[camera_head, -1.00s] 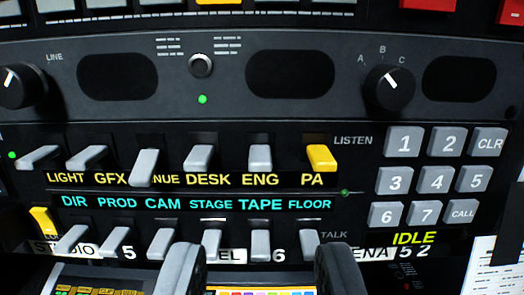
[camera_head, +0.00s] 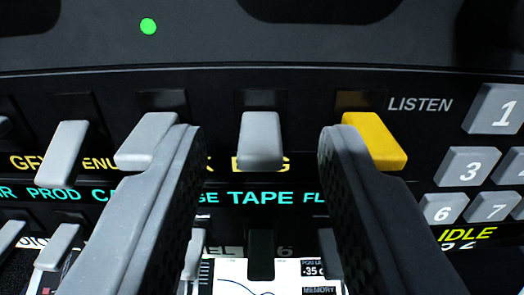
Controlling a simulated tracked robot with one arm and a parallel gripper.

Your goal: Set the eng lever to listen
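The grey ENG lever (camera_head: 261,138) stands near the middle of the upper lever row, and its tip covers the middle of the yellow "ENG" label. The white "LISTEN" lettering (camera_head: 420,104) is at the right end of this row. My gripper (camera_head: 259,145) is open, with one finger on each side of the ENG lever. A gap shows between the lever and each finger, so neither appears to touch it. The left finger hides part of the DESK lever (camera_head: 148,138) and its label. The right finger overlaps the yellow PA lever (camera_head: 376,141).
Other grey levers, such as the VENUE lever (camera_head: 64,152), continue to the left. Cyan labels and a lower lever row lie below. A grey number keypad (camera_head: 468,166) is at the right. A green light (camera_head: 148,26) is on the panel above.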

